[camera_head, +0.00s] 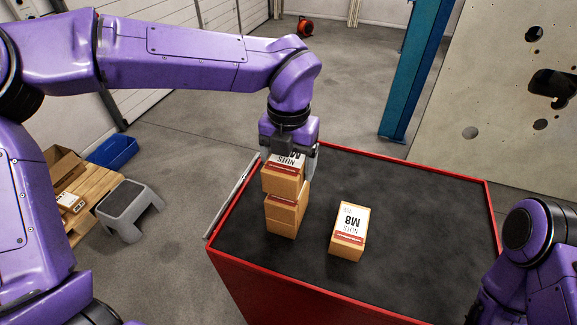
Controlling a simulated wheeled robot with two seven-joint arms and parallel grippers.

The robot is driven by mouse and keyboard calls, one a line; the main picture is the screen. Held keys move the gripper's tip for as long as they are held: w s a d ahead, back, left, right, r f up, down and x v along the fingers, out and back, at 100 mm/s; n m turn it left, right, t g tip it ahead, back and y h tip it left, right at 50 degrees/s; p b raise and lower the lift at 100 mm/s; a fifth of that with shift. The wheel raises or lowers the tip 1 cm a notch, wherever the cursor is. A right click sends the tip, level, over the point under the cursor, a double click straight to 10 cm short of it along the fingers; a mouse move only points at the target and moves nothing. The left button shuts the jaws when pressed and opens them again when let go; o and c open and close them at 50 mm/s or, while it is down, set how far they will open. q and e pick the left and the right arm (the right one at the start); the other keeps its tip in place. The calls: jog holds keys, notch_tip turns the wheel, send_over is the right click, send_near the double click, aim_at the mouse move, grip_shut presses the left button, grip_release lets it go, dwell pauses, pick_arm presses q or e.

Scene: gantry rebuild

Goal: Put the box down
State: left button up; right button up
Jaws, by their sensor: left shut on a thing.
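My left gripper (290,150) points down over the red-edged black worktop (400,240) and is shut on a small cardboard box (283,181) with a white label reading NUTS. The held box is right above another cardboard box (283,217) in a stack on the worktop's left part. I cannot tell whether the held box touches the one below. A separate box (348,232) labelled M8 NUTS sits on the worktop to the right. My right arm shows at the lower right edge; its gripper is out of view.
A metal bar (233,194) lies along the worktop's left edge. A grey step stool (128,207), a blue bin (112,152) and a pallet (92,190) with boxes stand on the floor at left. A blue post (415,70) stands behind. The worktop's right part is clear.

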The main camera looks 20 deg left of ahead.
pick_arm(q)
notch_tip(320, 180, down, 3)
jog(key=shift+w+a+r, duration=0.1)
jog(key=shift+w, duration=0.05)
jog(key=shift+w+f, duration=0.1)
jog(key=shift+f, duration=0.25)
jog(key=shift+f, duration=0.15)
jog(key=o, duration=1.3)
jog(key=shift+o, duration=0.2)
jog(key=shift+r, duration=0.2)
notch_tip(320, 180, up, 12)
jog(key=shift+b, duration=0.6)
